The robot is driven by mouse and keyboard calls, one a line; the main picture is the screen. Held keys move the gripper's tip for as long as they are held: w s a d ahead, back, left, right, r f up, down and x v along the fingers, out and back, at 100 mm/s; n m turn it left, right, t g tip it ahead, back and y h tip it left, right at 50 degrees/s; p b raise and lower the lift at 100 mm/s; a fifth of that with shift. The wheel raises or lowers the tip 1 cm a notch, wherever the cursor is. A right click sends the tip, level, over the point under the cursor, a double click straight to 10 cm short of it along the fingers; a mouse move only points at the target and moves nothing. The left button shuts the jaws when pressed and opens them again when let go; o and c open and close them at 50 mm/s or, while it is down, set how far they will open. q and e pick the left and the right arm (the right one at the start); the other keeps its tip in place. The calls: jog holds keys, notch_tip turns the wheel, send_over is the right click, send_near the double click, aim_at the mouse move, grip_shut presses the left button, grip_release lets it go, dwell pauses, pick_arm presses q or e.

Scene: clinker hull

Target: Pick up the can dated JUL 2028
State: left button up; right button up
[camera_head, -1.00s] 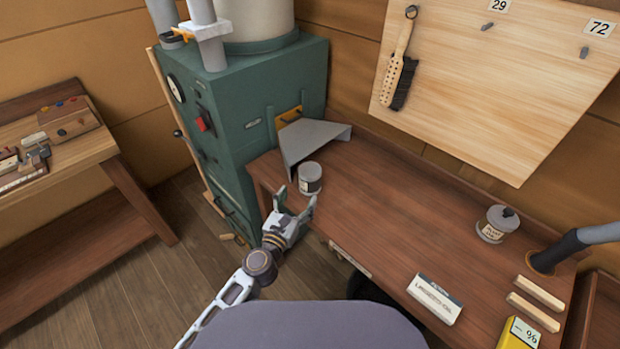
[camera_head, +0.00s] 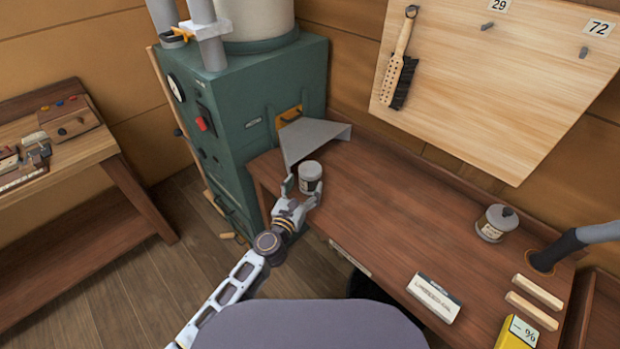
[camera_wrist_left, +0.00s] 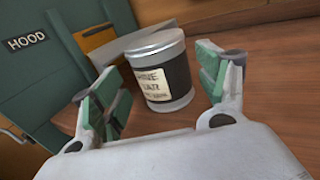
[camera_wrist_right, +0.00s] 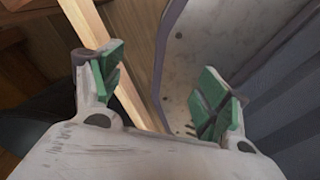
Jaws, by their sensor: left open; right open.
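A grey can (camera_head: 311,174) with a dark band and a pale label stands upright on the brown bench near its left end. In the left wrist view the can (camera_wrist_left: 160,75) sits between and just beyond the fingers; its label print is only partly readable and I cannot make out a date. My left gripper (camera_head: 302,190) is open around the near side of the can. It also shows in the left wrist view (camera_wrist_left: 165,100), with green pads apart. My right gripper (camera_wrist_right: 165,90) is open and empty.
A grey angled metal hood (camera_head: 308,140) stands right behind the can. A green machine (camera_head: 240,110) is at the left. A labelled box (camera_head: 435,297), wood strips (camera_head: 537,292) and a grey hose (camera_head: 575,245) lie right. The bench middle is clear.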

jog(key=shift+d, duration=0.2)
pick_arm(q)
jog(key=shift+w+d+f, duration=0.1)
jog(key=shift+w+d, duration=0.1)
jog(key=shift+w, duration=0.25)
jog(key=shift+b+x, duration=0.4)
jog(key=shift+x, duration=1.7)
pick_arm(e)
jog(key=shift+w+d+f, duration=0.35)
jog(key=shift+d+f, duration=0.1)
jog(key=shift+f, duration=0.1)
pick_arm(q)
jog(key=shift+f, duration=0.1)
jog(key=shift+c, duration=0.2)
pick_arm(e)
jog(key=shift+d, duration=0.1)
pick_arm(q)
jog(key=c, duration=1)
jog(key=shift+c, duration=0.4)
pick_arm(e)
jog(key=shift+s, duration=0.2)
pick_arm(q)
jog(key=shift+r, duration=0.25)
pick_arm(e)
jog(key=shift+r, duration=0.15)
